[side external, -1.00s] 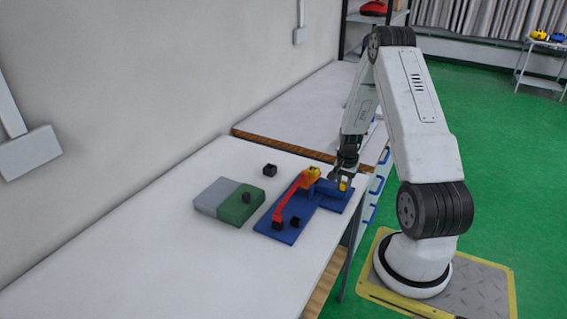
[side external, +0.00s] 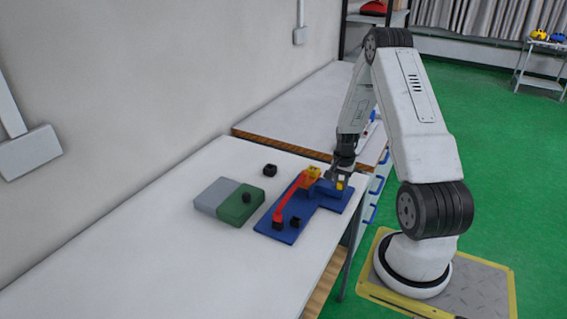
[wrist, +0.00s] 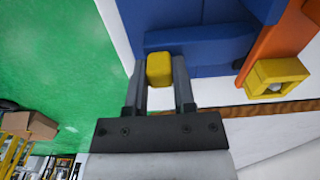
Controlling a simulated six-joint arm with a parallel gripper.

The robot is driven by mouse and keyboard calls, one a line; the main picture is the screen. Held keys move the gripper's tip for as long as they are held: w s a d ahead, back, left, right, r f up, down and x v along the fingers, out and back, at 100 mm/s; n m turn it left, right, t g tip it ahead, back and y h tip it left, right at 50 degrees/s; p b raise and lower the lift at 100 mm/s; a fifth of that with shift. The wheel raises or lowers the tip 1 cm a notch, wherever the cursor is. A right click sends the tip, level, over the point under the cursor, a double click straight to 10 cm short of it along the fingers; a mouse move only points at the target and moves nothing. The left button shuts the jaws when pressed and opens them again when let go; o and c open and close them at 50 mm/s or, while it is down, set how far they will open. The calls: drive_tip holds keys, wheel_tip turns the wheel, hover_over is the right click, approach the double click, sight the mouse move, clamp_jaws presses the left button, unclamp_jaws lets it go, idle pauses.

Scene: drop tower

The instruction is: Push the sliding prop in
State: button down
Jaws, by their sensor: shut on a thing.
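The drop tower set has a blue base (side external: 274,235) on the white table, with a long red-orange beam (side external: 289,203) over it. A yellow bracket (side external: 313,171) sits at the beam's far end, and it also shows in the wrist view (wrist: 276,76). My gripper (side external: 339,178) is at the right side of the base. Its fingers (wrist: 159,82) are shut on a small yellow block (wrist: 159,69), which touches or nearly touches a blue bar (wrist: 200,38). I take this block to be the sliding prop's grip. The prop's inner end is hidden.
A grey and green pad (side external: 211,195) lies left of the base, with a small black block (side external: 246,198) on its green half. Another black block (side external: 270,170) stands behind it. The white table (side external: 130,245) is clear toward the front left.

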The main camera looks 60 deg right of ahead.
sight(327, 185)
drive_tip(key=shift+w, duration=2.3)
drive_tip(key=shift+c, duration=2.2)
unclamp_jaws()
drive_tip(key=shift+r, duration=0.15)
wheel_tip(327, 185, up, 7)
drive_tip(key=shift+f, duration=0.15)
drive_tip(key=shift+r, duration=0.45)
drive_tip(key=shift+a, duration=0.1)
